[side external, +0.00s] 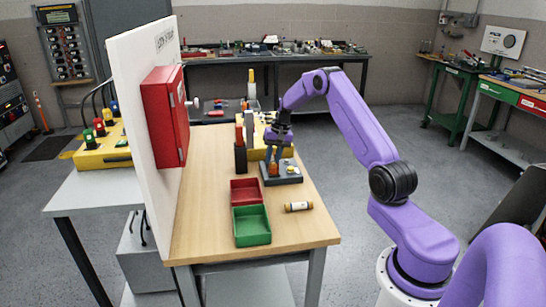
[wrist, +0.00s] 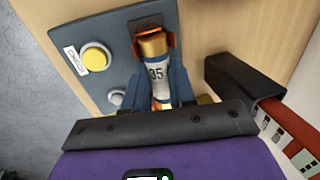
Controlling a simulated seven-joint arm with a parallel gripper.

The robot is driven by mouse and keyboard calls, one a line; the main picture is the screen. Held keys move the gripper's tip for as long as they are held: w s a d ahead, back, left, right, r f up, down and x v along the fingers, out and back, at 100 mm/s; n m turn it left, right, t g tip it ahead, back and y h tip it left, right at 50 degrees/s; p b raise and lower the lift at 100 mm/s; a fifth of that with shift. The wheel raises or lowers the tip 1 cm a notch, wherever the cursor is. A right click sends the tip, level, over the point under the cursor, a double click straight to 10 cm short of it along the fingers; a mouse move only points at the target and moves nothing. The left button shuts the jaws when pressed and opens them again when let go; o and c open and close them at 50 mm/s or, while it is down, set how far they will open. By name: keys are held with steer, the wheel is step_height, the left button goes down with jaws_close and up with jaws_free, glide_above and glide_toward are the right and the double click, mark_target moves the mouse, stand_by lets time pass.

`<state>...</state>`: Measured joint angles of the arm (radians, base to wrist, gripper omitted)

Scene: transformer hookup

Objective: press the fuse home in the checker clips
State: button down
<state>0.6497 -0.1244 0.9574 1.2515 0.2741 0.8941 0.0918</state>
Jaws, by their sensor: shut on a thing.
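The fuse (wrist: 156,78), a white barrel marked 35 with copper-coloured end caps, is between the two fingers of my gripper (wrist: 158,92) in the wrist view. My gripper is shut on it. Its far cap lies at an orange-copper clip (wrist: 136,48) of the checker (wrist: 112,22). The near end and the other clip are mostly hidden by my gripper, so I cannot tell how deep the fuse sits. The checker, a dark blue-grey plate, has a yellow button (wrist: 95,57). In the side view my gripper (side external: 275,158) is down over the checker (side external: 288,178).
A dark upright holder (side external: 240,158) stands close to the left of my gripper. A red tray (side external: 246,182) and a green tray (side external: 252,225) sit nearer the front, beside a loose fuse (side external: 298,206). A red cabinet (side external: 168,115) is on the white panel (side external: 150,190).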

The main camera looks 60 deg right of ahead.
steer(key=shift+f, duration=0.35)
steer(key=c, duration=0.8)
jaws_free()
steer(key=shift+c, duration=0.2)
steer(key=shift+r, duration=0.15)
steer(key=shift+w+a+v, duration=0.1)
steer(key=shift+v, duration=0.7)
steer(key=shift+w+a+v, duration=0.15)
steer(key=shift+v, duration=0.6)
steer(key=shift+w+a+v, duration=0.1)
steer(key=shift+v, duration=0.7)
steer(key=shift+r, duration=0.1)
steer(key=v, duration=1.7)
steer(key=shift+r, duration=0.25)
